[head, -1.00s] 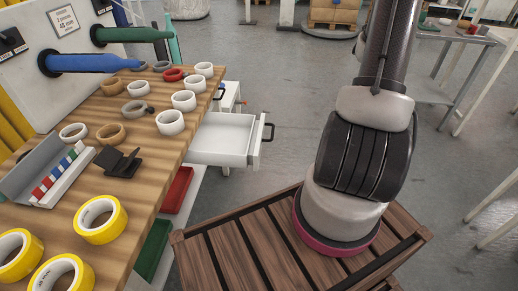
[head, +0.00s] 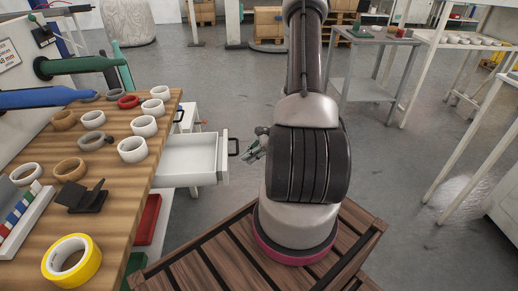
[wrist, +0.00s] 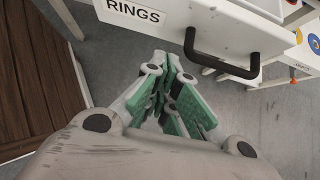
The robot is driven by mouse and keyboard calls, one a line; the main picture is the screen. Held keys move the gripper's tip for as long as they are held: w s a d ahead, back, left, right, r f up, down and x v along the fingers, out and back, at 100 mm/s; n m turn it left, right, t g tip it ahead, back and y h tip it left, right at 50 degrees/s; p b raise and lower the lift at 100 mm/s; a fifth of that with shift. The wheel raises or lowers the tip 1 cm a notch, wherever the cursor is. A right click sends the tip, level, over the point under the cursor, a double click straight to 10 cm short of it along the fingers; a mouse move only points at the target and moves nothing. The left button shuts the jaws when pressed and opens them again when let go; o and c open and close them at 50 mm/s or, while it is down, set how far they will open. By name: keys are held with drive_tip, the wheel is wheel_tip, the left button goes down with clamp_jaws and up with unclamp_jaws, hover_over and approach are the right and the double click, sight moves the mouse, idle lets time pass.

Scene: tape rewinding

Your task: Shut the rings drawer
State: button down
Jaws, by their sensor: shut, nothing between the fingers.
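The rings drawer (head: 190,157) is white, empty, and pulled out from under the workbench in the head view. In the wrist view its front (wrist: 188,16) carries a RINGS label (wrist: 135,13) and a black bar handle (wrist: 228,67). My gripper (wrist: 173,62) is shut and empty, its green-padded fingers pointing at the drawer front, just left of the handle. In the head view my gripper (head: 252,150) is just right of the handle (head: 234,146), partly hidden behind my arm. I cannot tell whether the fingertips touch the drawer.
The wooden workbench (head: 125,188) holds tape rolls, a yellow roll (head: 70,262) and a black stand (head: 88,199). A red bin (head: 148,219) sits below it. A grey metal table (head: 368,88) and white racks stand at the right. The grey floor between is open.

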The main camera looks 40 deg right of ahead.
sight(169, 169)
drive_tip(key=shift+w+a, duration=0.6)
drive_tip(key=shift+a, duration=0.25)
drive_tip(key=shift+w+a, duration=0.6)
drive_tip(key=shift+a, duration=0.25)
drive_tip(key=w+a, duration=0.4)
drive_tip(key=a, duration=0.3)
drive_tip(key=w+a, duration=0.5)
drive_tip(key=a, duration=0.2)
drive_tip(key=w+a, duration=0.5)
drive_tip(key=a, duration=0.2)
drive_tip(key=shift+w+a, duration=0.5)
drive_tip(key=shift+a, duration=0.1)
